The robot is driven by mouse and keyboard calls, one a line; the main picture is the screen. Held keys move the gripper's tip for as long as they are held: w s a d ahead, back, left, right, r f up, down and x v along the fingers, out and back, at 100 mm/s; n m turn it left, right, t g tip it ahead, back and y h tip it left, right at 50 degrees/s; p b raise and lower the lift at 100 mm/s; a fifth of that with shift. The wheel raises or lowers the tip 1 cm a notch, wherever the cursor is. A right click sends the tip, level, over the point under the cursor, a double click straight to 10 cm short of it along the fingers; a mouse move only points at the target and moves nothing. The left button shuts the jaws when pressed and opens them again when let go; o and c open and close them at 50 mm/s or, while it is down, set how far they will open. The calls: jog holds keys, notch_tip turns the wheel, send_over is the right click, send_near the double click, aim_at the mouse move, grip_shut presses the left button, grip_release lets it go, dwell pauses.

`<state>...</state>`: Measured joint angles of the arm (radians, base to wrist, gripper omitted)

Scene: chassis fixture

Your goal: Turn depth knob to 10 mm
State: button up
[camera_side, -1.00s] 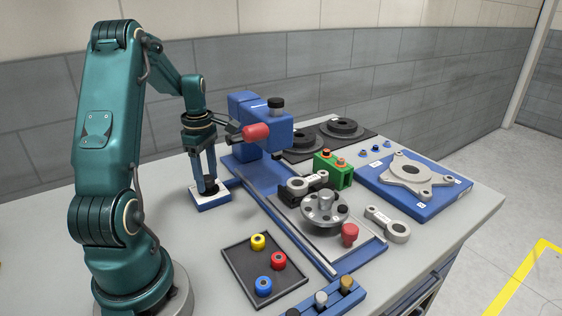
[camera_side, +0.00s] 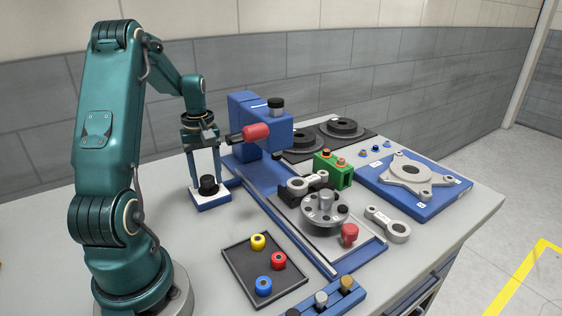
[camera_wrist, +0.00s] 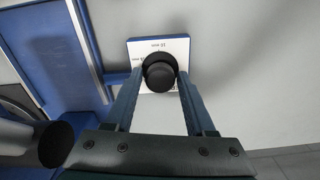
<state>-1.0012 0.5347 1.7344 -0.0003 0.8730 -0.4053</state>
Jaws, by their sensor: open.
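The depth knob (camera_side: 208,186) is a black round knob on a small white-topped blue block at the front left of the fixture. In the wrist view the knob (camera_wrist: 160,78) sits at top centre, on a white plate with small printed marks too small to read surely. My gripper (camera_side: 206,178) is over the block with its two fingers spread wide, one on each side of the knob. In the wrist view my gripper (camera_wrist: 160,80) shows gaps beside the knob. The knob's pointer, if any, is hidden or too small to tell.
A blue drill-like unit with a red handle (camera_side: 256,132) stands close right of my gripper. A dark tray (camera_side: 238,270) with coloured rings lies in front. A grey turret disc (camera_side: 325,210) and a blue plate (camera_side: 440,200) are further right. The table left of the block is bare.

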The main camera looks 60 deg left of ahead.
jog(key=shift+m, duration=0.4)
grip_shut()
jog(key=n, duration=0.3)
jog(key=shift+n, duration=0.3)
jog(key=n, duration=0.2)
jog(key=shift+n, duration=0.7)
jog(key=n, duration=0.3)
